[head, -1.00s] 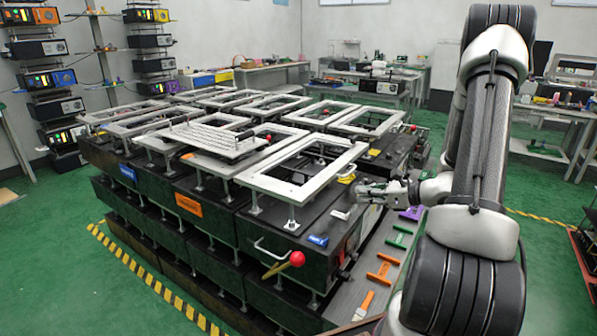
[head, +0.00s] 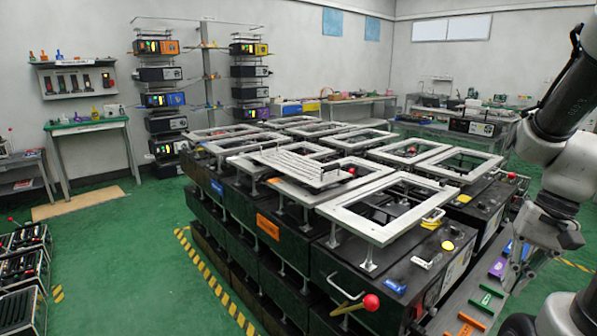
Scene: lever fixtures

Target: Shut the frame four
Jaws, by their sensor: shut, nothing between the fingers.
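Several pale metal rectangular frames stand on posts above black fixture boxes in the middle of the head view. The nearest frame (head: 388,236) lies flat, with a red-knobbed lever (head: 370,302) below its front corner. A slatted frame (head: 300,165) lies behind it to the left. Blue labels and an orange label mark the boxes, but they are too small to read, so I cannot tell which is frame four. My gripper (head: 516,274) is at the right, beside the fixture block, pointing down. It is shut and empty, apart from the frames and the lever.
A side ledge (head: 452,322) with green, orange and purple pieces runs along the block's right side, near my gripper. Lever boxes (head: 25,260) stand at the far left. Green floor with yellow-black tape (head: 215,285) is clear left of the block.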

